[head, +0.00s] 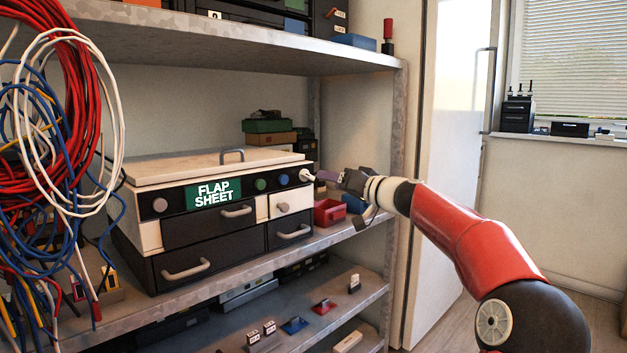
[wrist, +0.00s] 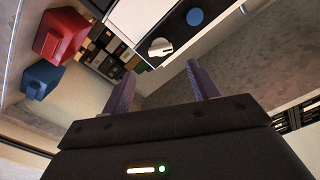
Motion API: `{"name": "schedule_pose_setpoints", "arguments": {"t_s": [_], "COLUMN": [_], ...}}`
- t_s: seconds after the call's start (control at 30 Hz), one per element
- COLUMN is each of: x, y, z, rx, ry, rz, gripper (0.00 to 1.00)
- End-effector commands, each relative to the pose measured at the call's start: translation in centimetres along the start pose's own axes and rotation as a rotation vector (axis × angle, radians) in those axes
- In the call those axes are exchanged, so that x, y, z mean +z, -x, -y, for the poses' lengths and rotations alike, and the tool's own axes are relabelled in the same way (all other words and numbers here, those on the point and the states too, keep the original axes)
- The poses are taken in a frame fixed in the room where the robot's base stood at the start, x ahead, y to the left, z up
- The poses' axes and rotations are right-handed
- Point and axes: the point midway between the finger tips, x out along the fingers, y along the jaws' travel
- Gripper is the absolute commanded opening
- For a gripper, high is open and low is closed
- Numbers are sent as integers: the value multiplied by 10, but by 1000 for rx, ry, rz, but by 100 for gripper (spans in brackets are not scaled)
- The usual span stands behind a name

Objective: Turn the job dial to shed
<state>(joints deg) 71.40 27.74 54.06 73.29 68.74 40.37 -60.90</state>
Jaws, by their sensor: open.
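A cabinet unit (head: 190,231) with a green "FLAP SHEET" sign (head: 213,193) stands on the middle shelf. A white dial (head: 307,175) sits at the right end of its black top strip, beside a blue button (head: 283,179). In the wrist view the white dial (wrist: 160,47) shows with a pale pointer-like ridge, ahead of my gripper (wrist: 163,87). The blue button (wrist: 194,17) is beyond it. My gripper (head: 330,177) is open and empty, its fingers apart and short of the dial. No dial markings are readable.
A red bin (head: 328,212) and a blue bin (head: 354,204) stand on the shelf right of the unit, below my gripper. Coiled wires (head: 60,130) hang at the left. A shelf (head: 240,45) runs above. Open room lies right of the shelving.

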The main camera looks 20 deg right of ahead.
Motion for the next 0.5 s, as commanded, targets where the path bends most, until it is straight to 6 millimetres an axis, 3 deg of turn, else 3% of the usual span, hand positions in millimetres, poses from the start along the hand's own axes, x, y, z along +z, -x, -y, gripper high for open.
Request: {"name": "schedule_pose_setpoints", "arguments": {"t_s": [0.3,0.5], "x": [-1,1], "y": [-52,-69], "z": [3,2], "rx": [-3,-1], "ry": [-3,0], "rz": [4,5], "gripper": [60,60]}}
